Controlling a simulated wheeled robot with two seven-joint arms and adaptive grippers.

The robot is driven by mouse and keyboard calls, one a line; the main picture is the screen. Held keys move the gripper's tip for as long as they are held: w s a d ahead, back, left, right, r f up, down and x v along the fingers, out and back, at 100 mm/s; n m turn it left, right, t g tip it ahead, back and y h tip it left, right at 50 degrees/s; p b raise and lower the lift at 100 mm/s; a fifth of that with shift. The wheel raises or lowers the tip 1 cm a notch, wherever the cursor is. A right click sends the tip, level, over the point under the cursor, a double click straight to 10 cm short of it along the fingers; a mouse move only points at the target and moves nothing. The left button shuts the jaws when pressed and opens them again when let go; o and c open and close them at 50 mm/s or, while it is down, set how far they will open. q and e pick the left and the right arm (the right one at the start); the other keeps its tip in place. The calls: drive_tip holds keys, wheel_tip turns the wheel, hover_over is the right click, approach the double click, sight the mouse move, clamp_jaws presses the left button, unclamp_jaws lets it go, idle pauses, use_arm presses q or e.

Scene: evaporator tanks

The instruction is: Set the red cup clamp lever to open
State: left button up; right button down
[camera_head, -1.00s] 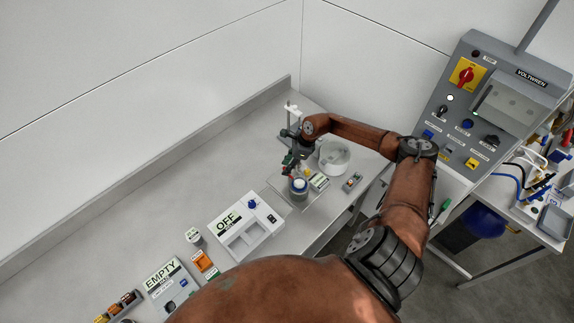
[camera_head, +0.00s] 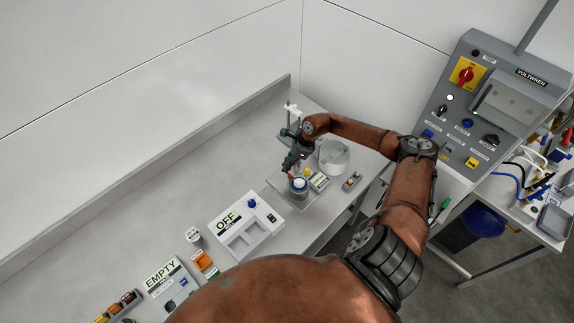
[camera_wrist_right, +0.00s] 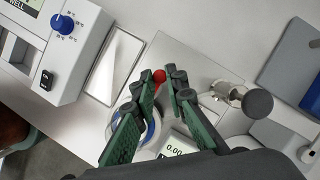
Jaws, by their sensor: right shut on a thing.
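The clamp lever has a round red knob (camera_wrist_right: 159,76), which shows between my right fingertips in the right wrist view. A bit of red (camera_head: 290,176) also shows beside the cup in the head view. My right gripper (camera_wrist_right: 165,82) has green-padded fingers and is shut on the red lever at its knob. In the head view my right gripper (camera_head: 291,162) reaches down over the cup stand. The cup with a blue rim (camera_head: 300,185) stands on a grey base plate; in the wrist view my left-hand finger partly hides it. My left gripper is out of view.
A small display (camera_wrist_right: 174,150) and a metal post with a dark round knob (camera_wrist_right: 257,103) stand close to my right fingers. A white unit marked OFF (camera_head: 243,224) is left of the stand. A white round vessel (camera_head: 334,156) stands to its right. Bench space behind is clear.

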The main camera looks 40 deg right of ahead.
drive_tip(key=shift+s+d+m+t+h+b, duration=0.1)
drive_tip(key=shift+s+d+m+h+b, duration=0.65)
drive_tip(key=shift+m, duration=2.2)
drive_tip(key=shift+s+a+m+t+h+b, duration=0.15)
drive_tip(key=shift+m+h+b, duration=0.25)
drive_tip(key=shift+m+h, duration=1.8)
drive_tip(key=shift+s+d+m+t+h+b, duration=0.1)
drive_tip(key=shift+s+d+m+h+b, duration=0.3)
drive_tip(key=shift+m, duration=3.35)
drive_tip(key=shift+s, duration=0.1)
drive_tip(key=c, duration=1.9)
unclamp_jaws()
drive_tip(key=shift+c, duration=0.2)
